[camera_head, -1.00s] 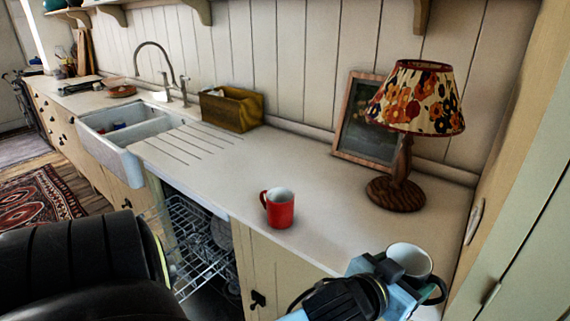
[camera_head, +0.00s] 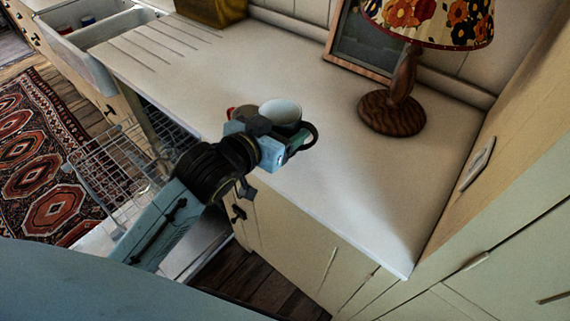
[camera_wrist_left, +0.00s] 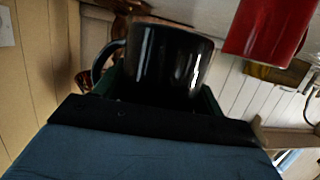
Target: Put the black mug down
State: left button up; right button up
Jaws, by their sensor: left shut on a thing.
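The black mug (camera_head: 284,127) is in my left gripper (camera_head: 276,143), which is shut on it. Its pale inside faces up, and its dark handle points right. In the left wrist view the mug's glossy black side (camera_wrist_left: 168,62) sits between the jaws, handle at left. The mug is over the front part of the pale worktop (camera_head: 330,190); I cannot tell whether its base touches the surface. My right gripper is not in view.
A red mug (camera_wrist_left: 268,28) stands close by; in the head view it is almost wholly hidden behind my gripper. A lamp (camera_head: 392,112) and picture frame (camera_head: 357,45) stand at the back. The worktop's right front is clear. An open dishwasher rack (camera_head: 105,175) is below left.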

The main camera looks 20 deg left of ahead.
aim_at(298, 122)
pick_arm(q)
jog(key=d+m+h, duration=0.1)
jog(key=w+d+r+m+g+h, duration=0.1)
jog(key=h, duration=0.1)
jog(key=shift+w+d+r+m, duration=0.1)
jog(key=shift+d+m, duration=0.15)
jog(key=shift+m, duration=0.15)
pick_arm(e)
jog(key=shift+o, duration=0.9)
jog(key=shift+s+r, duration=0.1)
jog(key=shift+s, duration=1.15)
pick_arm(q)
jog(key=shift+d+h, duration=0.15)
jog(key=shift+h, duration=0.15)
jog(key=shift+g, duration=0.3)
notch_tip(298, 122, down, 6)
jog(key=shift+r+b, duration=0.15)
jog(key=shift+b, duration=0.35)
jog(key=shift+w+f+b, duration=0.1)
jog(key=shift+f+b, duration=0.3)
jog(key=shift+f, duration=1.7)
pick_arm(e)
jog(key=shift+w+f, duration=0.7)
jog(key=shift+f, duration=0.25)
pick_arm(q)
jog(key=shift+f, duration=0.15)
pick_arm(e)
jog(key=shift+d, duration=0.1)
